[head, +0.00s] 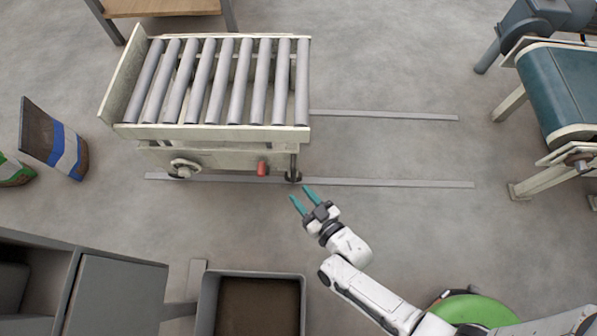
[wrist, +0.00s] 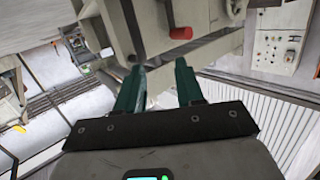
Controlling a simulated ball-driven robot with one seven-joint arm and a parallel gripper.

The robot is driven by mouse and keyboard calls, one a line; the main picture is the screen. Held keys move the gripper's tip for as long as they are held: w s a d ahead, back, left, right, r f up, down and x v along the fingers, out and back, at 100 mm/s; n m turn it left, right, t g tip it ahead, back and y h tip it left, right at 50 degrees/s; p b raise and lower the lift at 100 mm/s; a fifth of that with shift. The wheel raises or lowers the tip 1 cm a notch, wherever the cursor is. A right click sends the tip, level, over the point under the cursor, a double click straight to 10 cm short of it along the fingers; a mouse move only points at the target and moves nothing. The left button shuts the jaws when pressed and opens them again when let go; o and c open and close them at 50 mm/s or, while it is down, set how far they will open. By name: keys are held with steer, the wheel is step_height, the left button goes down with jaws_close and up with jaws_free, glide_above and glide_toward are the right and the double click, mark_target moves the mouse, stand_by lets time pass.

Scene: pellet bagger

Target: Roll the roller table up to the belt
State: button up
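The roller table (head: 215,132) stands left of centre in the head view, a cream frame with several grey rollers across its top. It rests on floor rails, with a handwheel (head: 184,167) and a red handle (head: 262,168) on its near side. The red handle also shows in the wrist view (wrist: 180,33). The belt (head: 566,88), a teal conveyor, is at the far right, with a wide gap between it and the table. My gripper (head: 301,198) is open and empty, just in front of the table's near right corner, apart from the handle. Its teal fingers (wrist: 160,85) point at the table's side.
Two flat rails (head: 395,184) run along the floor from the table towards the belt, and the floor between looks clear. A grey bin (head: 206,305) and grey cabinet (head: 110,295) stand at the near left. Bags (head: 60,145) stand left of the table.

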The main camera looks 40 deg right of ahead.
mark_target(294, 175)
step_height(294, 175, down, 4)
steer(key=s+d+t+h+b, duration=0.1)
steer(key=d+t+h+b, duration=0.1)
steer(key=shift+m, duration=0.4)
steer(key=w+b, duration=0.1)
steer(key=w, duration=0.2)
steer(key=w+b, duration=0.1)
steer(key=w, duration=0.2)
steer(key=w+b, duration=0.1)
steer(key=w, duration=0.3)
steer(key=shift+w+d+r, duration=0.1)
steer(key=shift+d+r, duration=0.15)
steer(key=shift+d, duration=0.15)
jaws_close()
